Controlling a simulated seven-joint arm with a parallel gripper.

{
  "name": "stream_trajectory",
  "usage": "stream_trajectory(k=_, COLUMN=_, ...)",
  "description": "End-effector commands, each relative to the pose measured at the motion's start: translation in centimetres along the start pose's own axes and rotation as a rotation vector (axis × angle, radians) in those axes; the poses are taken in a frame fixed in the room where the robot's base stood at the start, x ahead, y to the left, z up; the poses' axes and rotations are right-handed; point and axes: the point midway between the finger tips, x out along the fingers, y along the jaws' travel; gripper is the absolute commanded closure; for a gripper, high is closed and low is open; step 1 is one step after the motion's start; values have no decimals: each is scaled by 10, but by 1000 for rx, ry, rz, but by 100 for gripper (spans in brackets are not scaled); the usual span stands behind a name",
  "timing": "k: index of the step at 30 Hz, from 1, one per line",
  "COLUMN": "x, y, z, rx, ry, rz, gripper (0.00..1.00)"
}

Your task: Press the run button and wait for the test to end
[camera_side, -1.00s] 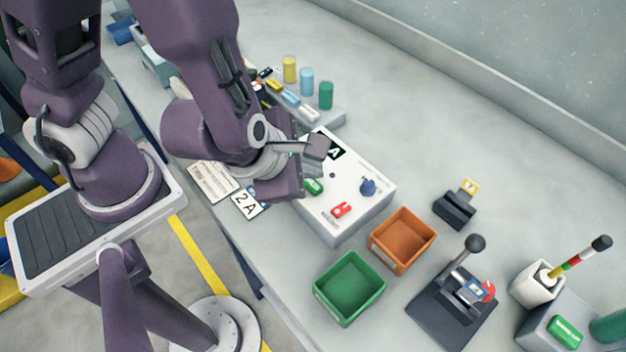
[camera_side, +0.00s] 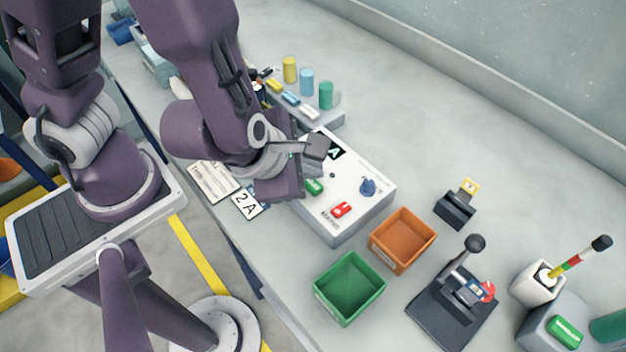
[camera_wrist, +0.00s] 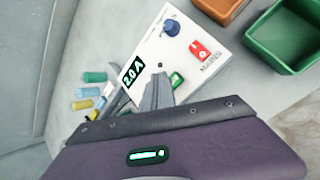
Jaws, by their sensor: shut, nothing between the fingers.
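The white test box (camera_side: 350,225) stands on the bench, and it also shows in the wrist view (camera_wrist: 158,45). Its top has a green button (camera_side: 314,186), a red switch (camera_side: 342,210) and a blue knob (camera_side: 368,186). The wrist view shows the green button (camera_wrist: 176,79), the red switch (camera_wrist: 200,51), the blue knob (camera_wrist: 171,27) and a display (camera_wrist: 133,71) reading 2.0 A. My gripper (camera_wrist: 160,92) is shut and empty, with its fingertips over the box top beside the green button. I cannot tell whether they touch it. In the side view my wrist hides the box's near left part.
An orange bin (camera_side: 402,240) and a green bin (camera_side: 349,288) stand right of the box. A black lever press (camera_side: 455,300) is beyond them. Coloured cylinders (camera_side: 307,82) stand behind the box. A card reading 2 A (camera_side: 246,203) lies at the bench's near edge.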

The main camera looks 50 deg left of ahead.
Motion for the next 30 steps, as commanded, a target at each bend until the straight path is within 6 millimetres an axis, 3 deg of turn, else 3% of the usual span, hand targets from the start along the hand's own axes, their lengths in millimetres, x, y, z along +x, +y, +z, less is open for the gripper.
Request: stream_trajectory(k=30, x=7, y=-4, z=-4, rx=0, ry=0, rz=0, gripper=100)
